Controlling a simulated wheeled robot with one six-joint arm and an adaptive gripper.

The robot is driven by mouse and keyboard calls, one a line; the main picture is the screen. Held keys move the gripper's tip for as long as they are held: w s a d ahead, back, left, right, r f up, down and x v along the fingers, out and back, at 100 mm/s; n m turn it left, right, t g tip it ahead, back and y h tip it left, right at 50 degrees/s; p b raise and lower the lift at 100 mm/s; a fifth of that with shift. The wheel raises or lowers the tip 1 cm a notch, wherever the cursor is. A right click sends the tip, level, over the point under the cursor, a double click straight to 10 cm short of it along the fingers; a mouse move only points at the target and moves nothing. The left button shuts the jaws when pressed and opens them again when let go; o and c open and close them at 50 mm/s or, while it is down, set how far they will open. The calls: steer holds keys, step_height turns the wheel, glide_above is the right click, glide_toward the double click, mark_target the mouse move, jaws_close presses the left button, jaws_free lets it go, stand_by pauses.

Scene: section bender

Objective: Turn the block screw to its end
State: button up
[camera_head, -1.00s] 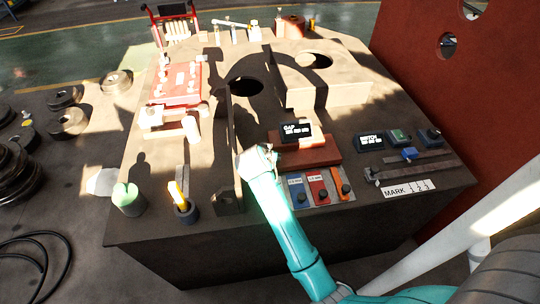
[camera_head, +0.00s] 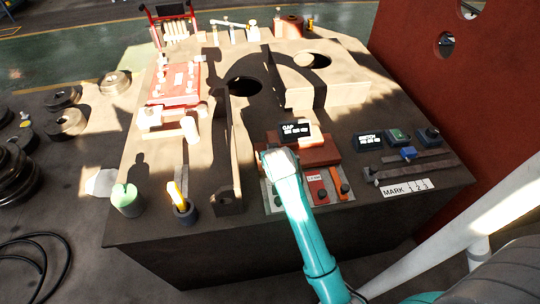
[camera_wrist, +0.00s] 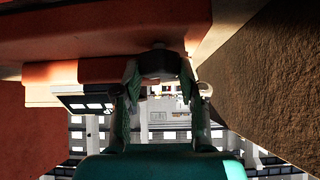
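The orange-red block (camera_head: 322,153) sits on the dark machine table, with the small black GAP display (camera_head: 295,132) on it. In the wrist view the block's orange-red side (camera_wrist: 100,70) fills the upper left. A dark round screw head (camera_wrist: 158,63) sticks out there. My gripper (camera_wrist: 160,75) has its two fingers apart, one on each side of that head. Whether they touch it is unclear. In the head view my gripper (camera_head: 278,158) is at the front left of the block and hides the screw.
A tall upright plate (camera_head: 232,150) stands close left of my gripper. A second display (camera_head: 369,141) and buttons are to the right.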

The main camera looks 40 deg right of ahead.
steer(key=o, duration=0.4)
steer(key=shift+o, duration=0.2)
steer(key=v, duration=1.2)
